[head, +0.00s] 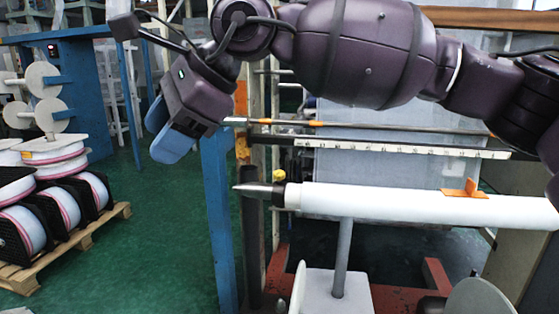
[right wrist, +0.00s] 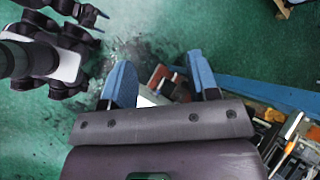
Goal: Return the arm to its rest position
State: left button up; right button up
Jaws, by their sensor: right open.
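My right arm reaches across the top of the head view from the right. Its gripper (head: 170,140) hangs at the upper left, pointing down, with blue fingers. In the right wrist view the two blue fingers of the right gripper (right wrist: 161,82) are spread apart with nothing between them. The gripper is open, empty and clear of the white roll (head: 380,200), which lies to its lower right.
The white roll has a pointed dark tip and an orange piece on top. A ruler bar (head: 400,149) runs behind it. A blue post (head: 217,215) stands below the gripper. White spools (head: 55,150) sit on a wooden pallet (head: 70,250) at left. Green floor (head: 150,260) between is clear.

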jog(key=s+a+r+m+g+y, duration=0.3)
jog(key=r+m+g+y, duration=0.2)
jog(key=m+y, duration=0.3)
jog(key=w+d+f+m+t+y, duration=0.1)
jog(key=w+d+f+m+t, duration=0.55)
jog(key=m+t, duration=0.6)
jog(key=w+d+f+m+t+y, duration=0.2)
jog(key=w+d+f+m+t, duration=0.5)
jog(key=m, duration=1)
jog(key=d+f+m+t+h, duration=0.2)
jog(key=d+f+m+h, duration=0.5)
jog(key=f, duration=0.4)
jog(key=d+f+m+t+h, duration=0.2)
jog(key=d+f+m+h, duration=0.4)
jog(key=d+f+m, duration=0.5)
jog(key=s+d+f+m+g+h, duration=0.1)
jog(key=s+d+f, duration=0.3)
jog(key=s+f, duration=0.5)
jog(key=s+d+f+m+g+h, duration=0.2)
jog(key=s+d+f, duration=0.3)
jog(key=s+f, duration=0.5)
jog(key=s+d+f+m+g+h, duration=0.1)
jog(key=s+d+f+g+h, duration=0.2)
jog(key=s+f, duration=0.6)
jog(key=shift+s+d+f+m+g+h, duration=0.2)
jog(key=shift+d+f+m+g+h, duration=0.25)
jog(key=shift+d, duration=0.35)
